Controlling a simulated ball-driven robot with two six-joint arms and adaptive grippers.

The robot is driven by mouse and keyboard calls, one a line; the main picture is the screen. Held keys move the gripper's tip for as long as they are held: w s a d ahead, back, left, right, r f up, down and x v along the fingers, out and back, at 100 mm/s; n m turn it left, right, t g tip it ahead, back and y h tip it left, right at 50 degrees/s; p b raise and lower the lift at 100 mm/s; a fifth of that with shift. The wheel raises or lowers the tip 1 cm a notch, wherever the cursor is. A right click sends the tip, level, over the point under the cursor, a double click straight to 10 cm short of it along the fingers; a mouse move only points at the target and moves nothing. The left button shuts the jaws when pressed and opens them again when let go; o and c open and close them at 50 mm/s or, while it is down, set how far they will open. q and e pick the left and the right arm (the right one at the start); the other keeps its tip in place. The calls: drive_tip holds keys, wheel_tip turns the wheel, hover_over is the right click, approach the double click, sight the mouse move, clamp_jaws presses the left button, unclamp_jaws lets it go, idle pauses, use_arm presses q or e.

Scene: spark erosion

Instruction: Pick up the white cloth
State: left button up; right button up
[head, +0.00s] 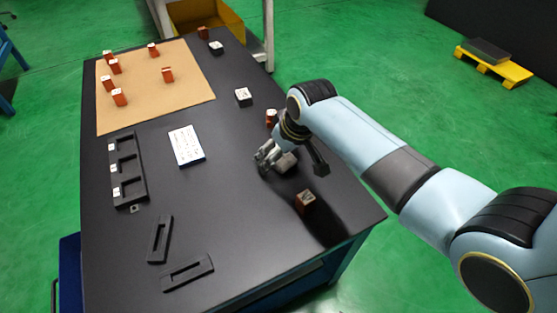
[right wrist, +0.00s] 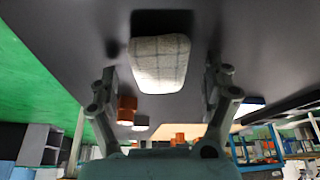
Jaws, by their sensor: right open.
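The white cloth (right wrist: 160,62) is a folded pad with a faint grey check. In the right wrist view it lies on the dark table top between the two spread fingers of my right gripper (right wrist: 160,78), with a gap on each side. In the head view the cloth (head: 287,162) looks greyish and lies just right of my right gripper (head: 264,158), partly shaded by my arm. The gripper is open and low over the table. My left gripper is not in view.
A white card (head: 187,145), a black slotted tray (head: 128,170) and a tan board (head: 140,105) with several red blocks lie to the left. The table middle is mostly clear.

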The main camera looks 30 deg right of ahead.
drive_tip(key=c, duration=1.2)
drive_tip(key=shift+o, duration=0.2)
drive_tip(key=shift+r, duration=0.15)
